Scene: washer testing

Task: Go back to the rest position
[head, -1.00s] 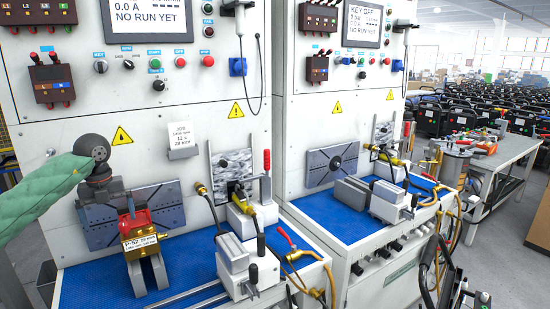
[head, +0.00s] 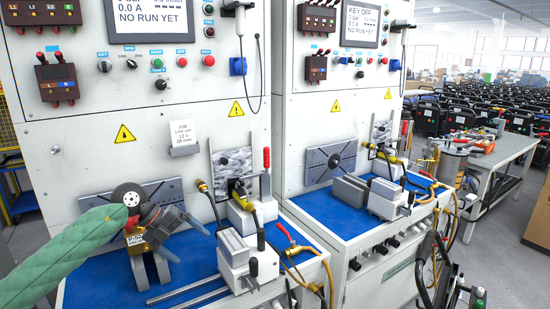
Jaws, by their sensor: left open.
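My left gripper (head: 184,240) is in the head view at the left bench, on the end of my green-sleeved arm. Its dark fingers are spread apart and point to the lower right, with nothing seen between them. Behind and below its wrist is the brass part with a red top and a paper label (head: 135,239), standing above a grey forked holder (head: 140,268). The gripper and wrist hide much of this part, and I cannot tell whether they touch it. My right gripper is not in view.
A slotted grey plate (head: 98,207) stands behind the gripper. A white clamp block (head: 247,262) and metal rails (head: 188,291) are to its right on the blue mat (head: 85,283). The test panel (head: 85,150) rises behind. A second station (head: 330,205) stands further right.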

